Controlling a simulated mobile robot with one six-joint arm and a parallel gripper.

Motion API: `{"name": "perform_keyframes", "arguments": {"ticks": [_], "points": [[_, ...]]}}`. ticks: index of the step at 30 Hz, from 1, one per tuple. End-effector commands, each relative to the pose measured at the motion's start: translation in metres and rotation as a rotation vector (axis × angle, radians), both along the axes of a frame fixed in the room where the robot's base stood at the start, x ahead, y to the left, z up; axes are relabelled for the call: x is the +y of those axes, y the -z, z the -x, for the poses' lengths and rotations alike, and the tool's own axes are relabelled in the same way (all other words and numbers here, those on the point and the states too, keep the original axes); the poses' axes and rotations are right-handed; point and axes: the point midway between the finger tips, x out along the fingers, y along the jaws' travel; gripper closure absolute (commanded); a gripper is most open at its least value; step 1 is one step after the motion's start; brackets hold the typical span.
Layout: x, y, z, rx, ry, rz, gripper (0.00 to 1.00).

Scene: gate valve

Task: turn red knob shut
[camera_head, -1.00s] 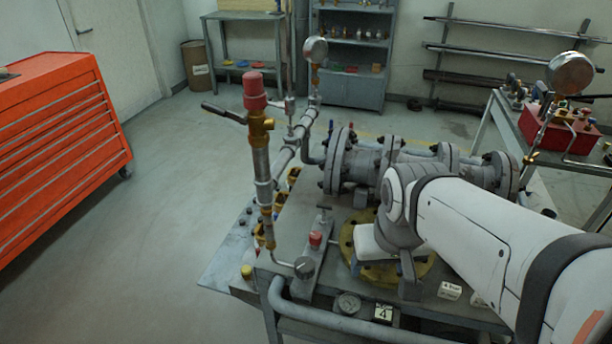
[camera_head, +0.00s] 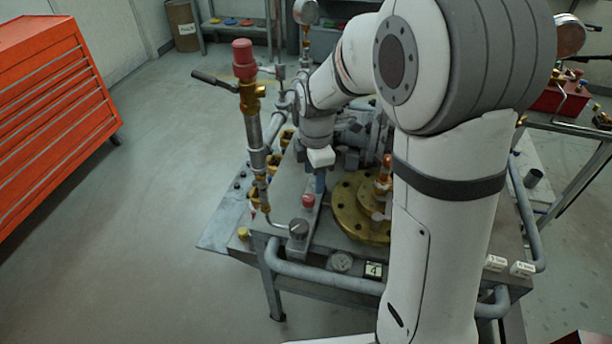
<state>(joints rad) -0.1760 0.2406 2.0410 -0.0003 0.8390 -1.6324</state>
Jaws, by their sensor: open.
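A small red knob (camera_head: 308,201) sits on a grey block on the bench, near the front left. A larger red cap (camera_head: 243,58) tops the brass and grey upright pipe to the left, which has a dark lever handle at its side. I cannot tell for certain which one the task means. My gripper (camera_head: 320,180) hangs downward from my wrist, just above and slightly right of the small red knob in the picture. Its white body shows, but its fingers are small and hard to make out. It appears empty and open. Contact with the knob cannot be made out.
A yellow flange (camera_head: 350,212) lies on the bench right of the small knob. My arm hides much of the valve piping. An orange tool chest (camera_head: 50,110) stands left; the floor between is clear.

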Motion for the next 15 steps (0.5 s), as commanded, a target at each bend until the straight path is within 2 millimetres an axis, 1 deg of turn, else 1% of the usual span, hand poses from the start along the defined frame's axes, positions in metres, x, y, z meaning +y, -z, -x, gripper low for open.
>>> {"name": "perform_keyframes", "arguments": {"ticks": [1, 3, 6, 8, 11, 15], "points": [[0.004, 0.006, -0.006, 0.011, -0.065, 0.003, 0.48], [0.009, 0.012, -0.012, 0.017, -0.138, 0.005, 0.48], [0.012, 0.018, -0.016, 0.022, -0.192, 0.005, 0.48], [0.012, 0.022, -0.016, 0.023, -0.202, 0.006, 0.48], [0.012, 0.034, -0.016, 0.025, -0.203, 0.006, 0.48], [0.011, 0.057, -0.015, 0.026, -0.201, 0.006, 0.48]]}}
